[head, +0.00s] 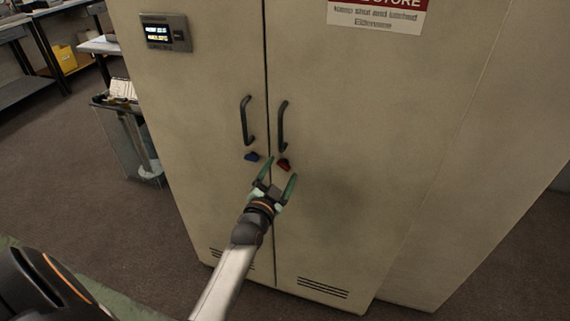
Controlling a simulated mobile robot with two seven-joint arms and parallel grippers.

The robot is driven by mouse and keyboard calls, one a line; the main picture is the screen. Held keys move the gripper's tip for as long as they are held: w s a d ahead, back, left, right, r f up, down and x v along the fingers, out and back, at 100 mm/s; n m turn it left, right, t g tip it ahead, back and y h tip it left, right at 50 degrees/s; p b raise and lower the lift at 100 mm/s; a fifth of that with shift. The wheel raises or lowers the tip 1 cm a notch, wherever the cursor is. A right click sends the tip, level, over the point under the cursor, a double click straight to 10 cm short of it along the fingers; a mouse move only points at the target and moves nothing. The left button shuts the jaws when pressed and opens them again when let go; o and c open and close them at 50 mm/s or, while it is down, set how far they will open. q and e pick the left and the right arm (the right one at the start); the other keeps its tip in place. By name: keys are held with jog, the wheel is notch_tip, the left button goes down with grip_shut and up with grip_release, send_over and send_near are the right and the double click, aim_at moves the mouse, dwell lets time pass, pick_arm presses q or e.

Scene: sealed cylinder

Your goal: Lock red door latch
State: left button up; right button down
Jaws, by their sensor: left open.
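A red latch (284,164) sits on the right door (350,150) of a tall beige cabinet, just below that door's black handle (283,126). It looks tilted, but its exact setting is too small to tell. A blue latch (252,156) sits on the left door (205,110), below its own black handle (247,120). My left gripper (278,176) is open, with its green-sided fingers pointing up at the doors just below the red latch. I cannot tell whether a finger touches the latch. My right gripper is not in view.
A small display panel (165,32) is on the left door's upper part, and a red-and-white sign (377,14) on the right door. A bin (132,140) stands left of the cabinet. Benches (28,90) are further back. The carpet between is clear.

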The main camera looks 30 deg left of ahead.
pick_arm(q)
jog(key=shift+w+a, duration=0.1)
jog(key=shift+w, duration=0.25)
jog(key=shift+c, duration=0.3)
grip_shut()
